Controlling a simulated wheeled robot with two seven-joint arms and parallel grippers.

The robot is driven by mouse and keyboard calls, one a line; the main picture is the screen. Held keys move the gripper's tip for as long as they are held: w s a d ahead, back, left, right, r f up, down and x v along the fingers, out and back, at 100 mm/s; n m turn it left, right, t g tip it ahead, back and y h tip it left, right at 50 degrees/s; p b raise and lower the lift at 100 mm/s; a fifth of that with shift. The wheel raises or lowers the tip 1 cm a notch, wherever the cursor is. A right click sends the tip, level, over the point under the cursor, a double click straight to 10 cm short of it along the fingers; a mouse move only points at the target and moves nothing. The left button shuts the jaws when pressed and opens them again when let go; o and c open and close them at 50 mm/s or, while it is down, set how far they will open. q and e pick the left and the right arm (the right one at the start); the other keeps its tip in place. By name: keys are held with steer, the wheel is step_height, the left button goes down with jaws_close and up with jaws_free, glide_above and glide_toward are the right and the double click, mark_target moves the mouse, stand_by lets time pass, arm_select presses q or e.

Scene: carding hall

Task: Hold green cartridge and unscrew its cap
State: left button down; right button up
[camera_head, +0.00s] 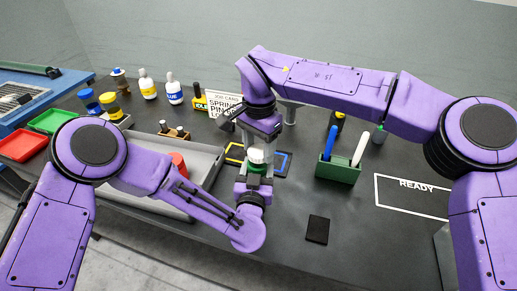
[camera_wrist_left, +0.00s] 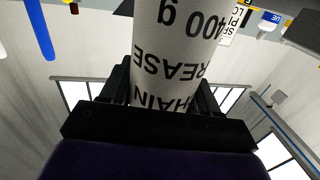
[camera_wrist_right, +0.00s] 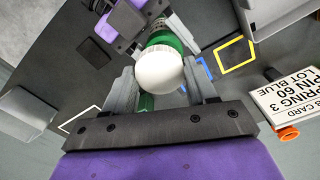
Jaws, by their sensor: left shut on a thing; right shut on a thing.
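The cartridge has a green end (camera_head: 253,168) with a white cap (camera_head: 257,156) on top and stands upright above the table in the head view. In the left wrist view its white body (camera_wrist_left: 170,60) shows black upside-down lettering, including "400 g". My left gripper (camera_head: 252,183) is shut on the cartridge body from below. My right gripper (camera_head: 262,138) reaches down from above and is shut on the cap. In the right wrist view the round white cap (camera_wrist_right: 160,70) sits between the fingers, with the green end (camera_wrist_right: 166,40) behind it. Whether cap and cartridge are apart is unclear.
A green holder (camera_head: 337,172) with a blue and a white marker stands to the right. A grey tray (camera_head: 205,160) lies to the left. Yellow and blue outlined squares (camera_head: 285,163) lie behind the cartridge. A black pad (camera_head: 317,229) is in front; the table around it is clear.

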mark_target(258, 149)
arm_select(q)
steer(key=shift+s+f, duration=0.1)
steer(key=shift+f, duration=0.1)
arm_select(e)
steer(key=shift+a+r, duration=0.1)
steer(key=shift+r, duration=1.95)
arm_select(q)
steer(key=c, duration=0.5)
jaws_free()
steer(key=shift+c, duration=0.2)
arm_select(e)
steer(key=shift+w, duration=0.1)
arm_select(q)
steer(key=o, duration=0.4)
arm_select(e)
steer(key=shift+w, duration=0.1)
